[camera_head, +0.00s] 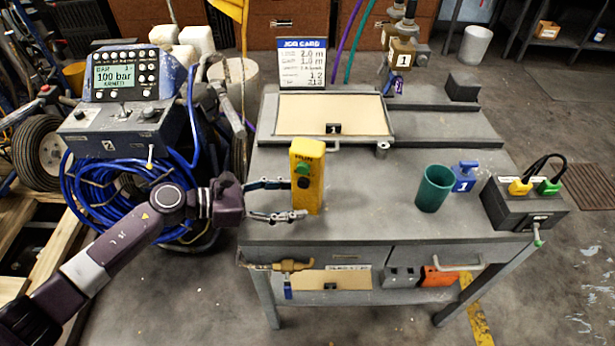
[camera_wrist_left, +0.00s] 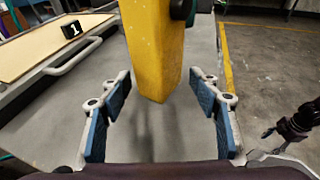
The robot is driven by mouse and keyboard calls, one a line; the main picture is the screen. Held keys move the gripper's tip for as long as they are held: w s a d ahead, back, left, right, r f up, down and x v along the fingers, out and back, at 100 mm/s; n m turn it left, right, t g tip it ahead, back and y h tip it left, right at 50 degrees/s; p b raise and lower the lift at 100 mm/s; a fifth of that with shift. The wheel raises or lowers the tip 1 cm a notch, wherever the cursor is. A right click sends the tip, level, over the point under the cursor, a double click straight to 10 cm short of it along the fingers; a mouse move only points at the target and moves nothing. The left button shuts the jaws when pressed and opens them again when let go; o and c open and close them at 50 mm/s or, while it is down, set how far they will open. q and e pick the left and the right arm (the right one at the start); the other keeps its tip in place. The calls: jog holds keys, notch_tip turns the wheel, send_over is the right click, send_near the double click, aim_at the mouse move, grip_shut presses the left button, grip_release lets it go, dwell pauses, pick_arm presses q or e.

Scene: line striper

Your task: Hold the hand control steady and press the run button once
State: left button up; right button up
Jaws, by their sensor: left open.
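The yellow hand control (camera_head: 307,195) stands upright on the grey bench top, near its left front. A green button (camera_head: 302,169) shows high on its front, with a dark button below it. My left gripper (camera_head: 290,199) is open beside the control's left side, with its fingertips to either side of the body. In the left wrist view the control (camera_wrist_left: 155,45) stands between the open fingers (camera_wrist_left: 162,92), with clear gaps on both sides. Its top is cut off there. Part of my right gripper (camera_wrist_left: 275,137) shows at the right edge of that view; its opening is unclear.
A green cup (camera_head: 434,188), a blue tagged block (camera_head: 465,177) and a dark box with yellow and green plugs (camera_head: 525,203) stand right on the bench. A framed tan panel (camera_head: 330,112) lies behind. A console reading 100 bar (camera_head: 122,77) stands left, above coiled blue hose.

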aim_at(303, 199)
pick_arm(q)
jog(key=shift+b+x, duration=0.45)
jog(key=shift+x, duration=1.25)
pick_arm(e)
jog(key=shift+d+f, duration=0.7)
jog(key=shift+d, duration=0.2)
pick_arm(q)
jog(key=c, duration=0.9)
pick_arm(e)
jog(key=shift+a, duration=0.15)
pick_arm(q)
jog(key=shift+c, duration=0.2)
pick_arm(e)
jog(key=shift+a, duration=0.2)
jog(key=c, duration=1.3)
pick_arm(q)
jog(key=c, duration=0.5)
pick_arm(e)
grip_shut()
jog(key=shift+d, duration=0.25)
